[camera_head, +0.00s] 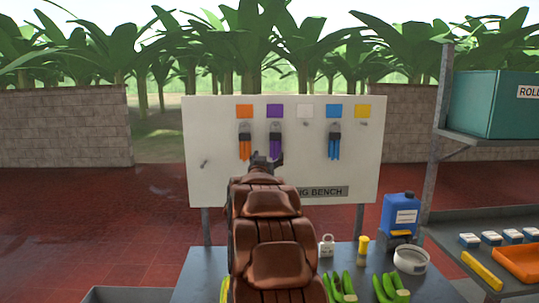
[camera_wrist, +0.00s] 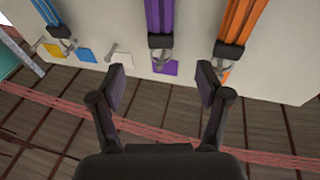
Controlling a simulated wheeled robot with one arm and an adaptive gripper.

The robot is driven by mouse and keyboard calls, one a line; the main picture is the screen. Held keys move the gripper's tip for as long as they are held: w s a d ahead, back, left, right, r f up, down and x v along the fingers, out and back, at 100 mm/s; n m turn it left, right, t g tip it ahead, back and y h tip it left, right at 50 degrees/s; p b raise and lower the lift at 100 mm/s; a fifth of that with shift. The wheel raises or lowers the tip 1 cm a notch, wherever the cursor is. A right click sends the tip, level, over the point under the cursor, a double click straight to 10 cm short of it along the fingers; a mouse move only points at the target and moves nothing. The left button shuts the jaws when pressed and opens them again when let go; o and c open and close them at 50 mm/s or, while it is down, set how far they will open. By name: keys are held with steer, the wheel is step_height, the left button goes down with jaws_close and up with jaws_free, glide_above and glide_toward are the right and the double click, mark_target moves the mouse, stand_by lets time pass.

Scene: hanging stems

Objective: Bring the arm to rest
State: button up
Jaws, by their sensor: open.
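My arm (camera_head: 270,225) reaches up in front of a white board in the head view. My gripper (camera_head: 268,158) is just in front of the board, near the lower end of the purple bundle (camera_head: 275,151). In the wrist view my gripper (camera_wrist: 161,85) has its two fingers spread wide, with nothing between them. The purple bundle (camera_wrist: 160,15) shows beyond the fingertips, apart from them. It hangs from a dark clip on the board.
The board (camera_head: 350,175) also holds an orange bundle (camera_head: 244,150) and a blue bundle (camera_head: 334,150); the white and yellow squares have empty pegs. A bench (camera_head: 190,270) below carries green bananas (camera_head: 343,288), a padlock, and a blue jug (camera_head: 400,213). A shelf rack (camera_head: 440,140) stands at right.

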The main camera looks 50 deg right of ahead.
steer(key=shift+s+a, duration=0.15)
steer(key=shift+a, duration=0.15)
steer(key=w+a+f+n+t+y, duration=0.1)
steer(key=w+a+f+n+y, duration=0.2)
steer(key=a, duration=0.7)
steer(key=w+a+f+n+t+y, duration=0.2)
steer(key=w+a+f+y, duration=0.25)
steer(key=a, duration=0.45)
steer(key=w+a+f+n+t+y, duration=0.1)
steer(key=w+a+f+n+y, duration=0.3)
steer(key=a, duration=0.6)
steer(key=s+a+f+n+g+y, duration=0.1)
steer(key=s+a+f+g+y, duration=0.15)
steer(key=s+a, duration=0.45)
steer(key=s+a+f+g+y, duration=0.1)
steer(key=s+a+f+y, duration=0.2)
steer(key=a, duration=0.7)
steer(key=s+a+f+n+g+y, duration=0.2)
steer(key=s+a+f+g, duration=0.25)
steer(key=s+a, duration=0.55)
steer(key=s+a+f+g, duration=0.1)
steer(key=s+f+g, duration=0.1)
steer(key=s, duration=0.9)
steer(key=s+a+f+n+g, duration=0.1)
steer(key=s+f+g, duration=0.1)
steer(key=s, duration=1)
steer(key=shift+a+g, duration=0.35)
steer(key=shift+g, duration=0.55)
